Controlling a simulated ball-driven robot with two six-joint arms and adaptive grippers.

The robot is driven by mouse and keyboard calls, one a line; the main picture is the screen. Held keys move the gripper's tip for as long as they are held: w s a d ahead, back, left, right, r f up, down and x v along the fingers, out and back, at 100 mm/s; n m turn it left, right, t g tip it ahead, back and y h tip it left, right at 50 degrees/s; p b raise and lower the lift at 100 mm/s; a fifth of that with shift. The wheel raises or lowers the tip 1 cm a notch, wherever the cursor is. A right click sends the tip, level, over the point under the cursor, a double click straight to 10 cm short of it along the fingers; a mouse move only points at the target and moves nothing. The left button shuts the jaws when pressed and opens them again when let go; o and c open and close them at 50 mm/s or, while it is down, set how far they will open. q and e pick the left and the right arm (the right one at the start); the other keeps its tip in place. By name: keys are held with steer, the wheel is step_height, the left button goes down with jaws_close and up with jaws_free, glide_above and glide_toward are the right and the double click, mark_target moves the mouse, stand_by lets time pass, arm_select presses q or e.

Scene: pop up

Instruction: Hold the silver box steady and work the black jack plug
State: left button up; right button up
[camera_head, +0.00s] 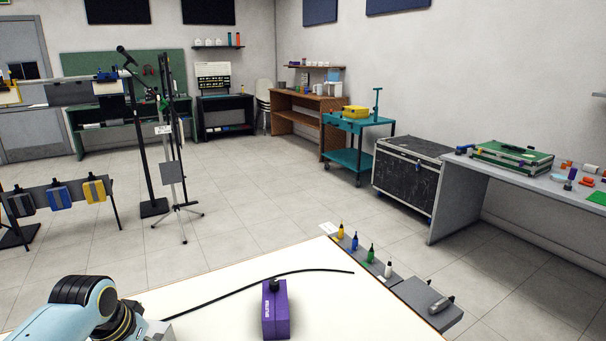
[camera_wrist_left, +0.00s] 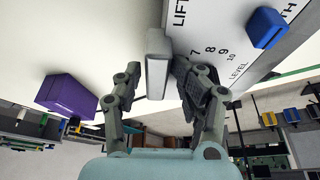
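A silver box (camera_wrist_left: 157,65) stands between the fingers of my left gripper (camera_wrist_left: 157,78) in the left wrist view. A narrow gap seems to show on each side of it, so the gripper looks open around it. In the head view my left arm comes in at the lower left and largely hides the box and gripper. A black jack plug (camera_head: 274,286) appears upright on top of a purple box marked SPLITTER (camera_head: 275,312). A black cable (camera_head: 215,295) runs across the white table behind it. My right gripper is not in view.
A dark strip at the table's right edge holds yellow (camera_head: 340,231), blue (camera_head: 354,241), green (camera_head: 371,252) and white (camera_head: 388,268) plugs, with a grey piece (camera_head: 440,305) beyond. A lettered white panel (camera_wrist_left: 240,50) with a blue block (camera_wrist_left: 265,28) shows in the wrist view.

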arm_select(q)
steer(key=shift+o, duration=0.3)
steer(key=shift+d, duration=0.1)
steer(key=shift+r, duration=0.3)
steer(key=v, duration=1.1)
steer(key=shift+s+r, duration=0.15)
steer(key=shift+r, duration=0.05)
